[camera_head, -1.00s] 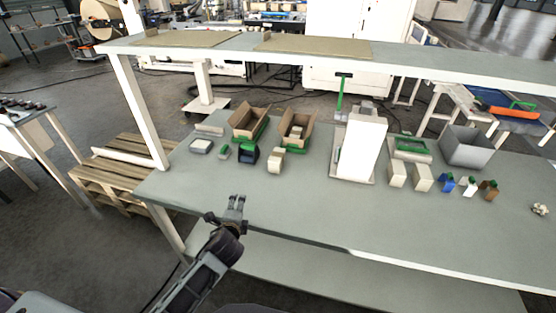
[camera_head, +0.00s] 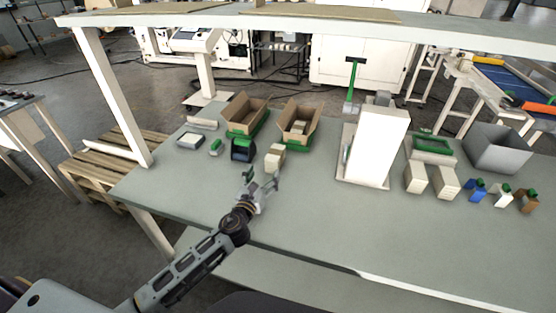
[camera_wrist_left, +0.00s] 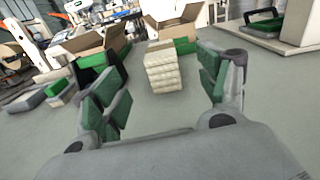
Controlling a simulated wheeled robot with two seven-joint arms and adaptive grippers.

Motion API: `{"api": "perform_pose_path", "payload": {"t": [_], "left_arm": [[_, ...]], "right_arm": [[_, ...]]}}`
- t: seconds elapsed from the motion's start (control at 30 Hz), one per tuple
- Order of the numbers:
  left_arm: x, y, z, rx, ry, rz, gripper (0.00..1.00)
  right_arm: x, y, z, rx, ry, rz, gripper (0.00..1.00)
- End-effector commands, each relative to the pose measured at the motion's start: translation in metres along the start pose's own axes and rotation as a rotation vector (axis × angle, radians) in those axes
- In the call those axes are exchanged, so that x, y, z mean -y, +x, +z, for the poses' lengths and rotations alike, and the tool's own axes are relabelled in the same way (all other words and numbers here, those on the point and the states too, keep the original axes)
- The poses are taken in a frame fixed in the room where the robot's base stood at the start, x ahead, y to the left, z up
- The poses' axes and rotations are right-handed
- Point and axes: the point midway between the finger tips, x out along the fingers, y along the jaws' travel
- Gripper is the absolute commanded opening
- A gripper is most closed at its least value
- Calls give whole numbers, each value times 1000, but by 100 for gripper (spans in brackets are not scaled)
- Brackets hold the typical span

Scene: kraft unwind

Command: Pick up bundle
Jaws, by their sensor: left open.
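The bundle (camera_head: 275,157) is a small cream block with a brown top, standing on the grey table in front of the right cardboard box. In the left wrist view the bundle (camera_wrist_left: 163,72) looks like a stack of cream layers, upright and centred between the fingers but farther out. My left gripper (camera_head: 263,180) is open and empty, low over the table just in front of the bundle. My right gripper is not in view.
Two open cardboard boxes (camera_head: 245,112) (camera_head: 298,120) in green holders stand behind the bundle. A dark blue and green dispenser (camera_head: 242,149) stands just left of it. A tall white unit (camera_head: 378,148) stands to the right.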

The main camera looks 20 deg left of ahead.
Motion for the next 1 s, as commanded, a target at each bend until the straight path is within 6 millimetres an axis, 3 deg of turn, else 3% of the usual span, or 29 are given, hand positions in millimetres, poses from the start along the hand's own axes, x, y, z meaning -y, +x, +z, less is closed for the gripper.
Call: {"api": "perform_pose_path", "payload": {"t": [0.3, 0.6, 1.0], "left_arm": [[3, 3, -6, 10, 60, -21, 75], [2, 4, -5, 10, 57, -20, 75], [3, 30, -4, 11, 56, -20, 75]], "right_arm": [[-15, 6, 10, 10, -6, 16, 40], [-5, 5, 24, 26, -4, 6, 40], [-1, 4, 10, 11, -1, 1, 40]]}}
